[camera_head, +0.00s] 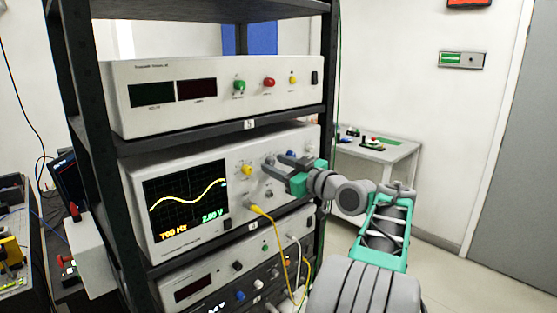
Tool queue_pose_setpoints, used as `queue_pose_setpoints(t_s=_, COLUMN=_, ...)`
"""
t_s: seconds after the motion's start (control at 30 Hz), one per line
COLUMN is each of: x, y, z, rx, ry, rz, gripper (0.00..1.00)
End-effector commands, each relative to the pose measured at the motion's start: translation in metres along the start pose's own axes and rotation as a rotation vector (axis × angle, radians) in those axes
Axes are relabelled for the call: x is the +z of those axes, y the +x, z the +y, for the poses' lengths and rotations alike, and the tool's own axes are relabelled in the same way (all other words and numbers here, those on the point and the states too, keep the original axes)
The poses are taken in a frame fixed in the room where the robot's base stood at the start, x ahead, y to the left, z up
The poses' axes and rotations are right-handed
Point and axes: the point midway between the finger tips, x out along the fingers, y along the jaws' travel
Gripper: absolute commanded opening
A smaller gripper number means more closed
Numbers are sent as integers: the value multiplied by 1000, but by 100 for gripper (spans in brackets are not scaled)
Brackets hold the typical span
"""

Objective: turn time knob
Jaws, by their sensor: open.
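The oscilloscope (236,220) stands on the rack's middle shelf. Its screen (187,200) shows a yellow wave, "700 Hz" in yellow and "2.00 V" in green. A yellow knob (247,170) is on its front panel, right of the screen. A blue knob (291,154) shows just above and behind my gripper. Labels are too small to read, so I cannot tell which knob is the time knob. My gripper (268,166) is open in front of the panel, right of the yellow knob. Its fingers hide part of the panel. I cannot tell whether they touch anything.
The rack's black posts (328,90) and shelves frame the instruments. A power supply (215,92) sits above the oscilloscope. A yellow cable (283,235) hangs from the panel below my gripper. A white side table (378,155) stands behind my arm. Floor at the right is clear.

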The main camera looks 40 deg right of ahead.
Motion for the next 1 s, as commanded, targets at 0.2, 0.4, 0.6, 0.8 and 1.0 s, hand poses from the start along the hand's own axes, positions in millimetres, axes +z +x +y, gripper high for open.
queue_pose_setpoints(t_s=0.2, x=1, y=2, z=1, rx=3, ry=0, rz=-1, gripper=42)
queue_pose_setpoints(t_s=0.4, x=1, y=2, z=1, rx=4, ry=0, rz=-2, gripper=30)
queue_pose_setpoints(t_s=0.6, x=1, y=2, z=2, rx=4, ry=0, rz=-2, gripper=14)
queue_pose_setpoints(t_s=0.8, x=1, y=2, z=2, rx=4, ry=0, rz=-2, gripper=0)
queue_pose_setpoints(t_s=1.0, x=1, y=2, z=2, rx=4, ry=0, rz=-2, gripper=0)
